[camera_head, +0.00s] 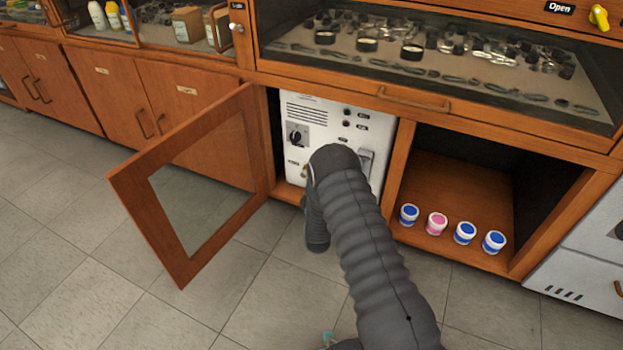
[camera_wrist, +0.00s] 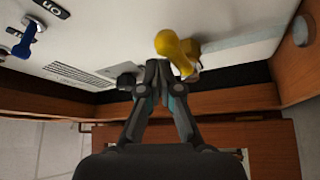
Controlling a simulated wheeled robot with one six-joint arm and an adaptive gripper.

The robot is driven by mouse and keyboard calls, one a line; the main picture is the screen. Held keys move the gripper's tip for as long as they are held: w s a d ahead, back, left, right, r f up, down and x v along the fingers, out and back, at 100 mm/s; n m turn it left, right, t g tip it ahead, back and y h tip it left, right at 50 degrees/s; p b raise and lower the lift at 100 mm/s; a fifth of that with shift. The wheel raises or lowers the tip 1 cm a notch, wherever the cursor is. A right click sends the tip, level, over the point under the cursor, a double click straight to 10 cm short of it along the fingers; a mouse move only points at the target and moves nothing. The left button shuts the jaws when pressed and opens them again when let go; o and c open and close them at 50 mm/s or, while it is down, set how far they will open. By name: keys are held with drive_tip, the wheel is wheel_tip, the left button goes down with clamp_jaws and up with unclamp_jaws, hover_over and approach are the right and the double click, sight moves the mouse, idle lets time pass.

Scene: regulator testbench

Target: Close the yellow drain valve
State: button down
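A yellow valve handle (camera_wrist: 175,50) with a rounded end shows in the wrist view, on the front of a white machine (camera_wrist: 240,22). My gripper (camera_wrist: 157,72) has its two fingertips together right beside the handle. They overlap its lower part in the picture; I cannot tell whether they touch it. Nothing shows between the fingertips. In the head view the white machine (camera_head: 305,112) stands in the open cabinet, and my arm hides my gripper and most of the machine's lower front.
A blue handle (camera_wrist: 26,42) sits left on the machine. The open glass cabinet door (camera_head: 128,195) stands out at left. Several small jars (camera_head: 437,223) stand in the compartment at right. Another yellow handle (camera_head: 599,17) is at top right, beside an "Open" label (camera_head: 559,8).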

drive_tip(key=shift+s+d+f, duration=0.2)
drive_tip(key=shift+d+f, duration=0.05)
drive_tip(key=shift+f, duration=0.45)
wheel_tip(320, 180, up, 5)
drive_tip(key=p, duration=0.2)
drive_tip(key=s+a+f, duration=0.4)
drive_tip(key=s+f, duration=0.1)
drive_tip(key=s, duration=0.3)
drive_tip(key=shift+a, duration=0.3)
